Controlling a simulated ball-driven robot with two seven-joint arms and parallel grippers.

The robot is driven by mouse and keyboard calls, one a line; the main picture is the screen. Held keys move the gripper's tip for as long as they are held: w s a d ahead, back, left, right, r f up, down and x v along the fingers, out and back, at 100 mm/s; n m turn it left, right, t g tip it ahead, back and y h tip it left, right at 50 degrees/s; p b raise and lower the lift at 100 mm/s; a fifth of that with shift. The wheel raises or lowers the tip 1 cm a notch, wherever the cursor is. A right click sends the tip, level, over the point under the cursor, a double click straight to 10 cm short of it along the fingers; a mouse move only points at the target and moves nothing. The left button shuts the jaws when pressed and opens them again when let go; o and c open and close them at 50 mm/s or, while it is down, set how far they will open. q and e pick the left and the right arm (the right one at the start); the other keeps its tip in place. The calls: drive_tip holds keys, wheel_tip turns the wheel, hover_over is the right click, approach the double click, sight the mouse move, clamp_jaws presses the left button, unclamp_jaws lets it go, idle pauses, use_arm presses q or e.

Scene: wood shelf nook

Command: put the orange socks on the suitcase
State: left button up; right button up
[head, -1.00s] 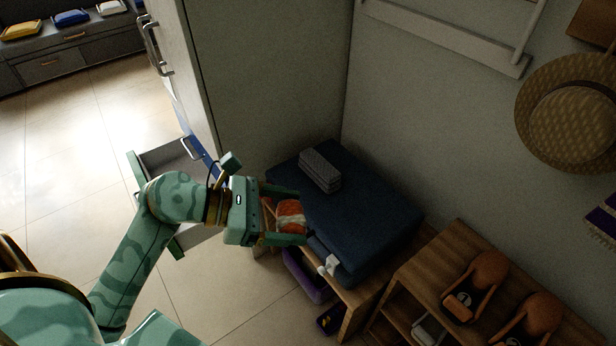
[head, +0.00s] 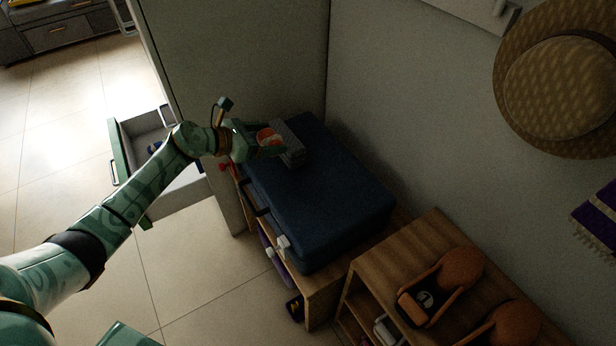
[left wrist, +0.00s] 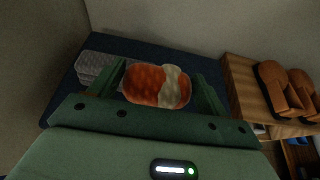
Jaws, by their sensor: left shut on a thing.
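The orange socks, a rolled orange and cream bundle (head: 267,138), are between the fingers of my left gripper (head: 268,141). In the left wrist view the socks (left wrist: 157,86) sit between both green fingers, and the gripper (left wrist: 160,88) is shut on them. The closed dark blue suitcase (head: 325,195) lies flat on a wooden bench. My left gripper is over the suitcase's far left end, beside a grey folded bundle (head: 290,146) lying on it. I cannot tell whether the socks touch the suitcase. My right gripper is not in view.
A wooden shelf (head: 432,240) with orange-brown sandals (head: 440,285) stands at the right. A straw hat (head: 562,80) hangs on the wall. An open drawer (head: 150,135) is at the left. The suitcase's near part is clear.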

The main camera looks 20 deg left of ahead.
use_arm(q)
drive_tip(key=d+f, duration=0.2)
drive_tip(key=d, duration=0.4)
drive_tip(key=b, duration=0.2)
hover_over(308, 193)
drive_tip(key=f, duration=0.6)
drive_tip(key=shift+a, duration=0.3)
drive_tip(key=f+b, duration=0.1)
drive_tip(key=f, duration=0.1)
drive_tip(key=f+b, duration=0.1)
drive_tip(key=shift+s+d+f+b, duration=0.1)
drive_tip(key=shift+d+f+b, duration=0.2)
drive_tip(key=shift+d+f, duration=0.1)
drive_tip(key=shift+f, duration=0.15)
drive_tip(key=shift+r, duration=0.3)
drive_tip(key=shift+f, duration=0.3)
drive_tip(key=o, duration=1)
drive_tip(key=shift+r, duration=0.1)
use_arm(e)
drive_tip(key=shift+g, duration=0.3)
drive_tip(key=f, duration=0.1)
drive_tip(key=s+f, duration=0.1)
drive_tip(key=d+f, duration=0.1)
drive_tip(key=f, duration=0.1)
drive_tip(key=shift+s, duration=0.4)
